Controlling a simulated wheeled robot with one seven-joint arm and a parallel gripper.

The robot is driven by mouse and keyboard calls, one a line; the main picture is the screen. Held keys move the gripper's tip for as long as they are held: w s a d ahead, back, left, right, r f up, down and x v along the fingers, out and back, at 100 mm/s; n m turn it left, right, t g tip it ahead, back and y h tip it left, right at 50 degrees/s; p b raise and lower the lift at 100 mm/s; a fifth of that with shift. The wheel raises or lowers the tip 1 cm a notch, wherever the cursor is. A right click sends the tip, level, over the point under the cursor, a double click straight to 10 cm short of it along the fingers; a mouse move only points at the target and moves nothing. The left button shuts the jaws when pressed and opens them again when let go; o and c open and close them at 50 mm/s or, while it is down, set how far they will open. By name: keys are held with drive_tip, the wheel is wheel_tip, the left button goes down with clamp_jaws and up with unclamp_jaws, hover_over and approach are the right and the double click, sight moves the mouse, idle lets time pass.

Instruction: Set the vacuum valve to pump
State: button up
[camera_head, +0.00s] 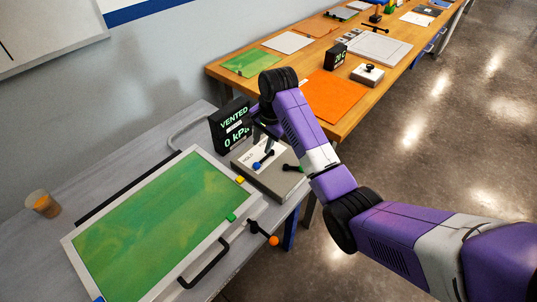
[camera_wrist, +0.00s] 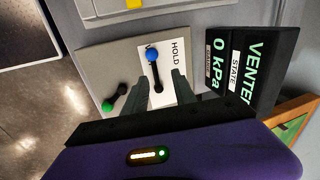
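A grey valve box (camera_head: 278,182) stands at the right end of the grey bench. It carries a blue-knobbed lever (camera_head: 263,160) on a white label plate and a green-knobbed lever (camera_head: 292,168). In the wrist view the blue knob (camera_wrist: 153,55) is beside the word HOLD; the rest of the plate is partly hidden by my fingers. The green knob (camera_wrist: 108,105) is to the left. My gripper (camera_wrist: 161,77) is open above the box, its fingers on either side of the blue lever's lower part in the picture; contact cannot be told. The display (camera_head: 232,125) reads VENTED, 0 kPa.
A white-framed bath with a green sheet (camera_head: 150,235) fills the bench at left, with a black handle (camera_head: 205,265) and an orange-knobbed lever (camera_head: 262,233) in front. A cup (camera_head: 42,203) stands far left. A wooden table (camera_head: 225,74) with sheets and tools lies behind.

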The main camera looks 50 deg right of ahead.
sight(260, 162)
drive_tip(key=shift+m, duration=0.3)
drive_tip(key=x, duration=0.5)
drive_tip(key=s+x, duration=0.1)
drive_tip(key=x, duration=0.1)
drive_tip(key=shift+a+f, duration=0.2)
drive_tip(key=shift+f, duration=0.3)
drive_tip(key=shift+c, duration=0.4)
clamp_jaws()
idle(0.5)
